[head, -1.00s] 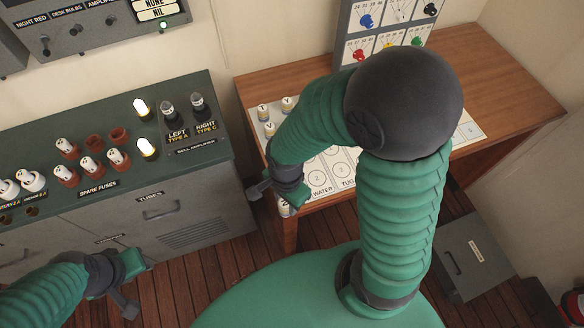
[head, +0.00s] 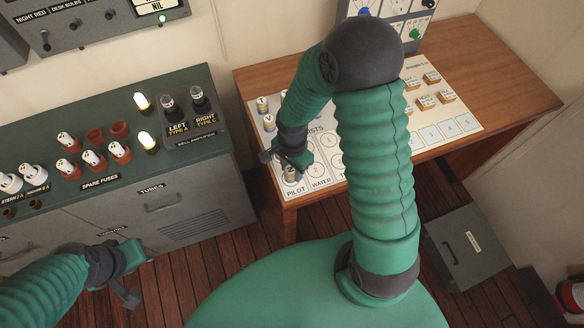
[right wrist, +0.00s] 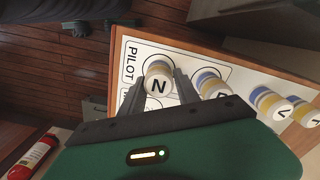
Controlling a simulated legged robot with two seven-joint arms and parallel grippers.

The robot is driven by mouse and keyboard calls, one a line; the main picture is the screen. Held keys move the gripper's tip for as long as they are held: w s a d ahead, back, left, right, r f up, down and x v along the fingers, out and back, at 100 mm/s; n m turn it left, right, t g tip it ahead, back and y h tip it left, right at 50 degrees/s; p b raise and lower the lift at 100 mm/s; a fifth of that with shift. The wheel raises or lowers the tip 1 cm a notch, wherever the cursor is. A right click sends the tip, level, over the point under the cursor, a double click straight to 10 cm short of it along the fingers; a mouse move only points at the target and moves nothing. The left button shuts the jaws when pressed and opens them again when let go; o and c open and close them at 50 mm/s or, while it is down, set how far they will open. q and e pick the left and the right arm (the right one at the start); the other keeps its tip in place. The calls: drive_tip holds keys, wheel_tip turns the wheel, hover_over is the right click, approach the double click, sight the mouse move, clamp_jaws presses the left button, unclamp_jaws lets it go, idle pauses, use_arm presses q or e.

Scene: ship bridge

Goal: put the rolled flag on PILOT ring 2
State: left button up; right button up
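The rolled flag marked N (right wrist: 158,86), white with a yellowish band, is upright between the fingertips of my right gripper (right wrist: 162,79), which looks shut on it. It is over the printed ring nearest the PILOT label (right wrist: 130,62); whether its base touches the sheet is hidden. In the head view the right gripper (head: 289,160) is at the near left corner of the chart sheet (head: 457,109), with the flag (head: 290,174) below it. A second rolled flag (right wrist: 209,84) stands behind the right finger. My left gripper (head: 128,275) is low at left, away from the desk.
More rolled flags (right wrist: 268,100) stand along the sheet's left edge. Several small wooden blocks (head: 432,77) are at the sheet's far right. The wooden desk (head: 500,75) has free room at right. A fuse cabinet (head: 180,205) stands left, a grey box (head: 465,247) on the floor.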

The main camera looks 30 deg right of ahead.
sight(292, 169)
drive_tip(key=shift+o, duration=1.4)
wheel_tip(292, 169, up, 12)
drive_tip(key=s+a+n+t, duration=0.2)
drive_tip(key=s+a+n, duration=0.2)
drive_tip(key=n, duration=1.1)
drive_tip(key=shift+s+a+f+t, duration=0.2)
drive_tip(key=shift+s+a+t, duration=0.1)
drive_tip(key=shift+a, duration=0.3)
